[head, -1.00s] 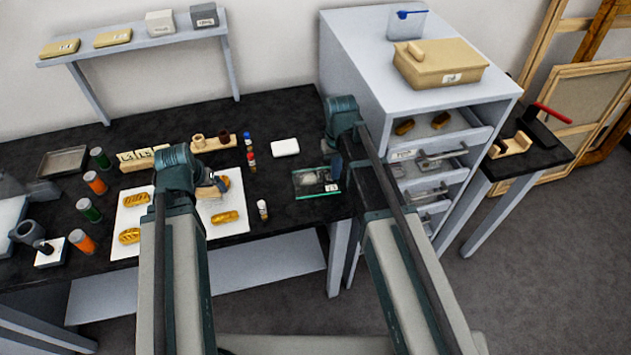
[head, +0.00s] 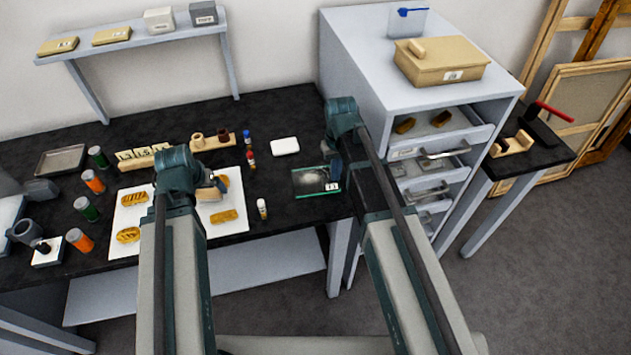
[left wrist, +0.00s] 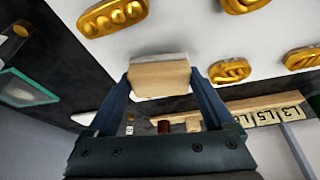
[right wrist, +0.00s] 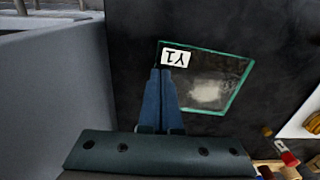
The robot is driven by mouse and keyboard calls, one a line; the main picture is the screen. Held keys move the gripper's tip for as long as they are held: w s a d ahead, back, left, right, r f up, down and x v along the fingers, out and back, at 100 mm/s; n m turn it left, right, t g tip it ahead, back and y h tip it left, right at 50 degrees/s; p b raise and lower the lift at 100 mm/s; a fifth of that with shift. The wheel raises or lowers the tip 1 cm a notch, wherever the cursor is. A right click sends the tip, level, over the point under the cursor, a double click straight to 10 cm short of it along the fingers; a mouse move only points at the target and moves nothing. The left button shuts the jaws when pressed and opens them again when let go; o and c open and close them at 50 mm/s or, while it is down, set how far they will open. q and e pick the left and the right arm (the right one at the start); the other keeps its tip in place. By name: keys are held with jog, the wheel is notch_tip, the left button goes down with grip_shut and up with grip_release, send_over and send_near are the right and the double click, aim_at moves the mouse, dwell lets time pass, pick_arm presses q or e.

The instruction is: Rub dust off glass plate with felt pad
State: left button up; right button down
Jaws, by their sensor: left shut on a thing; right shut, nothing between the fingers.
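The glass plate (head: 304,190) lies at the right end of the black bench, with a pale dust patch (head: 313,178) near its middle. In the right wrist view the plate (right wrist: 224,68) has green edges, a white Y1 label (right wrist: 176,57) and the whitish dust (right wrist: 206,92). My right gripper (right wrist: 166,72) is shut and empty, its fingertips just below the label in that view; I cannot tell if they touch the glass. My left gripper (left wrist: 158,80) is shut on the felt pad's wooden block (left wrist: 158,77), with pale felt along one side, above the white sheet.
The white sheet (head: 232,232) bears several gilt ornaments (head: 223,216). Jars line the left side. The drawer cabinet (head: 350,65) stands close to the right of the plate.

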pick_arm(q)
notch_tip(320, 180, up, 6)
jog(key=p, duration=0.6)
pick_arm(e)
notch_tip(320, 180, up, 6)
